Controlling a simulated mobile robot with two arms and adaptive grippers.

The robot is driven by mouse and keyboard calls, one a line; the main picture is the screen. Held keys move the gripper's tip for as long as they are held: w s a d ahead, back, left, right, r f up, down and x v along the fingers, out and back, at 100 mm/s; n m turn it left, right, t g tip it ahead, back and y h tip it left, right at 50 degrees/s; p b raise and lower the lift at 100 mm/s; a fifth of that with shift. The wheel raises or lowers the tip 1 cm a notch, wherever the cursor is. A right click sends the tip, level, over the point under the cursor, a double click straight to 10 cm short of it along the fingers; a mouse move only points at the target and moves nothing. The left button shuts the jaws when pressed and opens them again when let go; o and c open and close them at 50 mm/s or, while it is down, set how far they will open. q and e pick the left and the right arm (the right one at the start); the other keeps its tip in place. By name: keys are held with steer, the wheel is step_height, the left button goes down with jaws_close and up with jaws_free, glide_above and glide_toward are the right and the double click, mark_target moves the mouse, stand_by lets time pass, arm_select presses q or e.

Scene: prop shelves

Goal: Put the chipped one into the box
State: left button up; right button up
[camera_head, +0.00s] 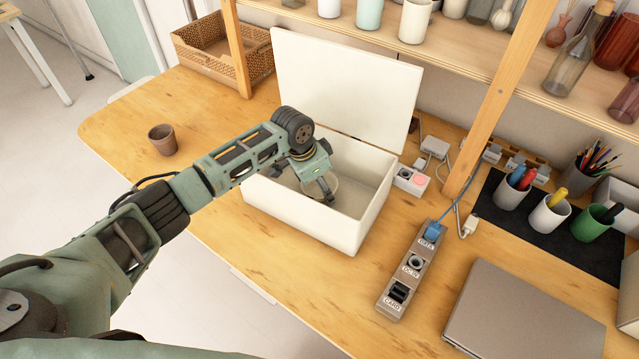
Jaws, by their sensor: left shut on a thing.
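An open white box (296,213) stands on the wooden table, its lid (345,85) raised at the back. My left gripper (318,192) reaches down into the box and is shut on a pale, round-rimmed cup-like thing (334,184). The fingers and the box's front wall hide much of this thing. I cannot tell whether it touches the box floor, and no chip can be made out on it. A small brown cup (162,140) stands upright on the table to the left of the box. My right gripper is not in view.
A shelf (440,55) with cups and bottles runs behind the lid. A woven basket (205,62) stands at the back left. A socket strip (408,275), a laptop (520,318) and pen cups (549,214) are on the right. The table left of the box is mostly clear.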

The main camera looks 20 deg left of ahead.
arm_select(q)
steer(key=o, duration=1.3)
steer(key=shift+o, duration=0.2)
steer(key=v, duration=1.2)
